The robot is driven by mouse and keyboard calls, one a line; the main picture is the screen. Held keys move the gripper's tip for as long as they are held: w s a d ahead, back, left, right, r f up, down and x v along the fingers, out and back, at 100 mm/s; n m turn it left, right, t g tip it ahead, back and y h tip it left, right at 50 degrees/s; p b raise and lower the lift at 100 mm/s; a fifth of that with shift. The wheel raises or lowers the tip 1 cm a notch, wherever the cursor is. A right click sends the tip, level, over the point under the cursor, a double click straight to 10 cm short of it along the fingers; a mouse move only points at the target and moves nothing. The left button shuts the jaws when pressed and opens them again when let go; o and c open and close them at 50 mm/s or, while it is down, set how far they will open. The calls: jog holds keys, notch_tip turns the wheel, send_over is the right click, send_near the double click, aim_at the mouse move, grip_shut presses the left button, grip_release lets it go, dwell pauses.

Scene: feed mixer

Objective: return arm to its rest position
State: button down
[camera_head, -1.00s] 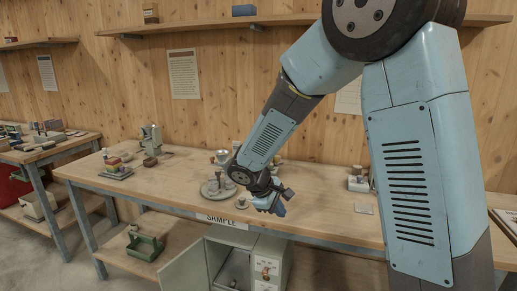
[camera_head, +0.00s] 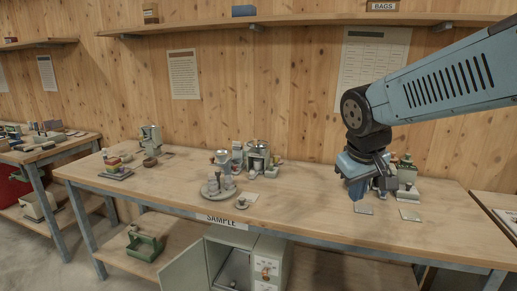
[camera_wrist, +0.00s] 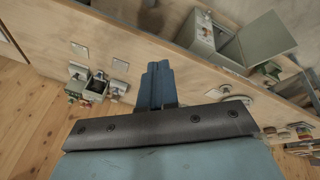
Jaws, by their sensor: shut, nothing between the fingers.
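My gripper (camera_head: 364,187) hangs from my blue arm at the right of the workbench in the head view, with its fingers pointing down over the bench. In the wrist view my gripper (camera_wrist: 157,72) shows as blue fingers closed together with nothing held. Its exact height above the bench is hard to judge. The fingers appear in front of the small devices at the bench's right side and partly hide them.
The workbench (camera_head: 330,222) carries a round tray (camera_head: 212,193) with small containers and a grey-green device (camera_head: 404,170). Below, a cabinet (camera_head: 269,264) stands with its door open. A shelf (camera_head: 300,19) runs along the wall above. The bench's middle front is mostly clear.

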jog(key=s+d+r+m+t+y, duration=0.1)
jog(key=s+d+r+m, duration=0.1)
jog(key=s, duration=0.6)
jog(key=shift+s+r+m+t, duration=0.35)
jog(key=shift+r+m+t, duration=0.05)
jog(key=shift+m, duration=0.2)
jog(key=shift+a, duration=0.1)
